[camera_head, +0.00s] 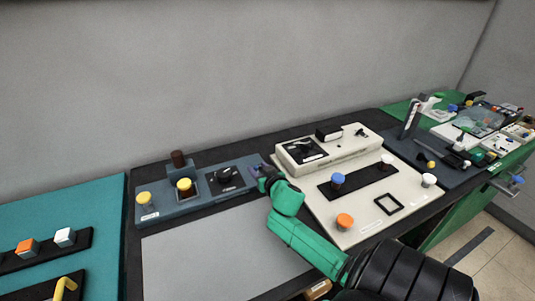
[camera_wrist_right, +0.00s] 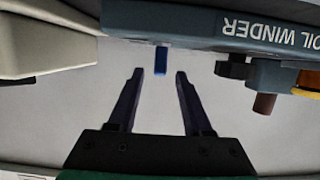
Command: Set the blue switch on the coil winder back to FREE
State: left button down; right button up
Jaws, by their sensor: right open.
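The coil winder (camera_head: 165,212) is a slate-blue box left of centre in the head view, with yellow-topped parts and a black dial (camera_head: 224,175). Its side shows upside down along the top of the right wrist view (camera_wrist_right: 200,30), with the lettering "OIL WINDER". The blue switch (camera_wrist_right: 161,60) is a small blue bar sticking out from the winder's edge in the wrist view. My right gripper (camera_wrist_right: 158,75) is open, its two dark fingers apart, with the switch centred just beyond the fingertips. In the head view my right gripper (camera_head: 262,172) is at the winder's right end and hides the switch.
A cream panel (camera_head: 345,225) with knobs and a raised box (camera_head: 325,150) stands close to the right of my right gripper. A grey mat (camera_head: 210,260) in front of the winder is clear. A teal board (camera_head: 60,210) with blocks is at the left.

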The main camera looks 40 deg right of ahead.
jog(key=v, duration=1.2)
jog(key=shift+s+r, duration=0.1)
